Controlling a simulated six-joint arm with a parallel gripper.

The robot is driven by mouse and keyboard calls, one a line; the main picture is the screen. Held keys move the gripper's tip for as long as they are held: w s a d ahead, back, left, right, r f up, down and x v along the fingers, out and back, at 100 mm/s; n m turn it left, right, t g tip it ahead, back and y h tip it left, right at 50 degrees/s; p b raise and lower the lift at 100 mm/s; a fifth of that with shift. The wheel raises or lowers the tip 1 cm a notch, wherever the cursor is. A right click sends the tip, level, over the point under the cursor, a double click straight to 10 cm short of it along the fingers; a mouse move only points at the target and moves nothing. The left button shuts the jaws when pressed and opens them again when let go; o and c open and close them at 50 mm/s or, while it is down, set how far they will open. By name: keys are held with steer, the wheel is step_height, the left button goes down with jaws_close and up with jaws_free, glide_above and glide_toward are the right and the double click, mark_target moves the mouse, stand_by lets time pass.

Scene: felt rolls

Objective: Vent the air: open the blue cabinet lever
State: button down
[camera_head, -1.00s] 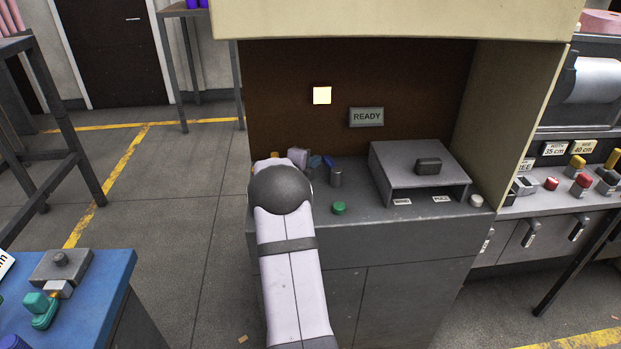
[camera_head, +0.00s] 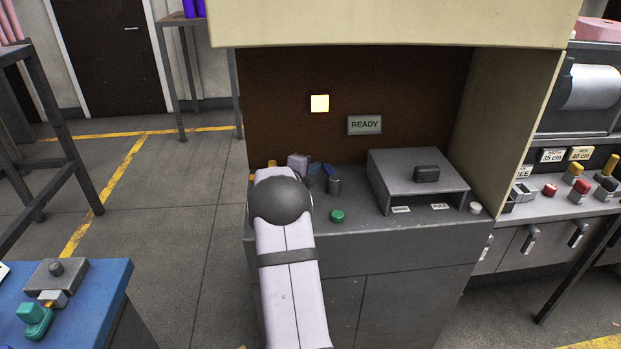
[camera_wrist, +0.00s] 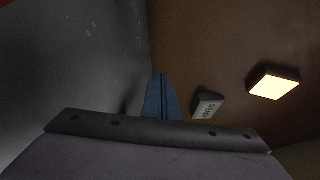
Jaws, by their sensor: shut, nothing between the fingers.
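A small blue part (camera_head: 328,169), which looks like the lever, shows just above a short grey cylinder (camera_head: 334,187) at the cabinet's back left. Its exact position is hard to tell at this size. My gripper's lilac hand (camera_head: 298,161) is just left of it, partly behind my arm. In the wrist view my gripper (camera_wrist: 162,78) shows as two blue tapered fingers, shut together and empty. No lever can be made out there. In the head view, I cannot tell whether the fingers touch the blue part.
The cabinet's back wall carries a lit lamp (camera_head: 320,103) and a READY sign (camera_head: 364,125). A green button (camera_head: 337,216), a grey box (camera_head: 420,180) and a white knob (camera_head: 475,208) are on its ledge. A blue bench (camera_head: 95,310) stands at the lower left.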

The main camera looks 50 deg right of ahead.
steer(key=shift+b+v, duration=0.75)
steer(key=shift+v, duration=2.8)
steer(key=shift+r, duration=0.1)
steer(key=shift+w+a+r, duration=0.1)
steer(key=w+a+r+n+t+y+p, duration=0.1)
steer(key=w+a+n+t+y+p, duration=0.15)
steer(key=w+a+n, duration=0.4)
steer(key=w+a+r+n+t+y+p, duration=0.1)
steer(key=a+n+t+y+p, duration=0.2)
steer(key=a, duration=0.7)
steer(key=s+a+f+n+y, duration=0.25)
steer(key=a+n+y, duration=0.55)
steer(key=a, duration=0.9)
steer(key=s+a+f+n+g+y+p, duration=0.1)
steer(key=s+a+f+n+g+p, duration=0.3)
steer(key=s+a+n, duration=0.65)
steer(key=s+a+n+g, duration=0.3)
steer(key=s+n+g, duration=0.2)
steer(key=s, duration=0.9)
steer(key=shift+s+a, duration=0.25)
steer(key=shift+a, duration=0.1)
